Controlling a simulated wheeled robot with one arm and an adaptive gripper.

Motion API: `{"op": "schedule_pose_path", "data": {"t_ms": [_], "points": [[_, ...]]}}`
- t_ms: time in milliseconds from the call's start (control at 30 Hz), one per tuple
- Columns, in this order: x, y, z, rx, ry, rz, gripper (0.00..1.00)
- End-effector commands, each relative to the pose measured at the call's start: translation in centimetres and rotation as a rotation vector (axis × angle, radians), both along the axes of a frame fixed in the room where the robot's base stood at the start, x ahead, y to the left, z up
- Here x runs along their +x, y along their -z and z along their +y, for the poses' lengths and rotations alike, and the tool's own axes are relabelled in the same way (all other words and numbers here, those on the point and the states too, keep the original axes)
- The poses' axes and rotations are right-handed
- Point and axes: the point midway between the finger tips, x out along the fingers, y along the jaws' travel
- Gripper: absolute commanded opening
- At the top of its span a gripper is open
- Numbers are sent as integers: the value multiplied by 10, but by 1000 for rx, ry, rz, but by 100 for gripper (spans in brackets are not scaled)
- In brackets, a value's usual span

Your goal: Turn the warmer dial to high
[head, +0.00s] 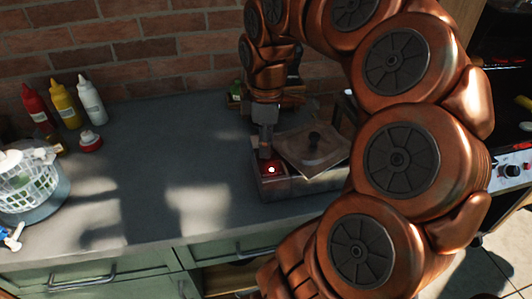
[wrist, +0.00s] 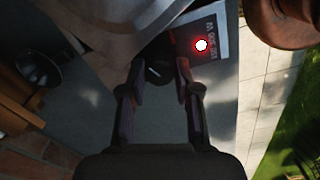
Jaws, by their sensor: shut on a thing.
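The warmer (head: 300,187) is a grey metal box at the counter's right part, with a tilted-looking lid (head: 330,150) with a black knob. A red light with a white centre (head: 271,169) glows on its front panel, also in the wrist view (wrist: 202,45). My gripper (head: 265,150) points down at the panel's left end. In the wrist view my gripper (wrist: 160,68) has its fingers on either side of the dark dial (wrist: 158,72), shut on it. A pale mark shows on the dial. The panel's lettering is too small to read.
Red, yellow and white bottles (head: 63,105) stand at the back left of the grey counter (head: 150,160). A white basket (head: 30,180) is at the far left. A brick wall runs behind. The counter's middle is clear. A grill with knobs (head: 512,170) is at the right.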

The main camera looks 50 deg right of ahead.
Motion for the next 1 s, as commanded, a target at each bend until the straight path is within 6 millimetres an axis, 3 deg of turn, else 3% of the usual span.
{"op": "schedule_pose_path", "data": {"t_ms": [33, 600, 1000], "points": [[0, 7, 0, -1, 45, 2, 0], [0, 6, 0, 2, 577, 4, 0], [0, 4, 0, 2, 828, 5, 0]]}}
